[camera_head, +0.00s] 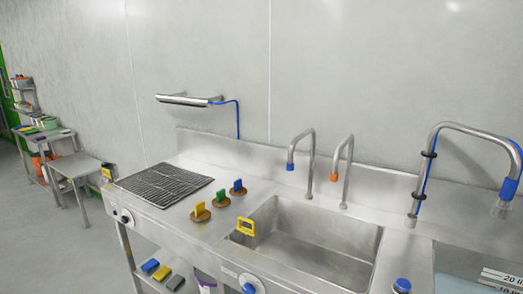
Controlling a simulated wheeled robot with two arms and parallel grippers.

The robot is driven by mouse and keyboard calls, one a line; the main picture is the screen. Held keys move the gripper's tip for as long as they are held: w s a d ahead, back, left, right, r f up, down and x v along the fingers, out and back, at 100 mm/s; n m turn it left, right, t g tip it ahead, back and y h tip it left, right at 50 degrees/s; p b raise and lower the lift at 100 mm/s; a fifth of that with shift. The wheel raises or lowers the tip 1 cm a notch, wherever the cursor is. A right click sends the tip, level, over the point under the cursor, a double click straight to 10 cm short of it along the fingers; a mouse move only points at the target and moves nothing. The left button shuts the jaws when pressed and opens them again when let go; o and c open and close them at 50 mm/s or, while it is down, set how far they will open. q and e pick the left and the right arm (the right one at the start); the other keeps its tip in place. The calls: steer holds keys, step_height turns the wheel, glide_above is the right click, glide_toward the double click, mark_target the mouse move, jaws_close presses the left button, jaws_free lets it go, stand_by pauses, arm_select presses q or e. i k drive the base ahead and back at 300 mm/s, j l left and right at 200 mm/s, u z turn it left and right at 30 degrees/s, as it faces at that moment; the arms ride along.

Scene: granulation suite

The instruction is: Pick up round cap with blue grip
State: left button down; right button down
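The round cap with the blue grip (238,187) stands on the steel counter, left of the sink and behind the other two caps. Its base is a flat brown disc and its blue grip points up. A round cap with a green grip (220,197) is just in front and to its left. A round cap with a yellow grip (200,211) is nearest, further left. Neither of my grippers shows in the head view.
A dark wire rack (163,185) lies left of the caps. The sink (315,235) is to the right, with a yellow frame-shaped piece (246,227) at its left rim. Two taps (341,170) stand behind the sink. A small steel table (75,165) stands far left.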

mark_target(238, 191)
steer(key=z, duration=1.1)
steer(key=u, duration=1.3)
steer(key=i+j+z, duration=0.2)
steer(key=i+j, duration=0.3)
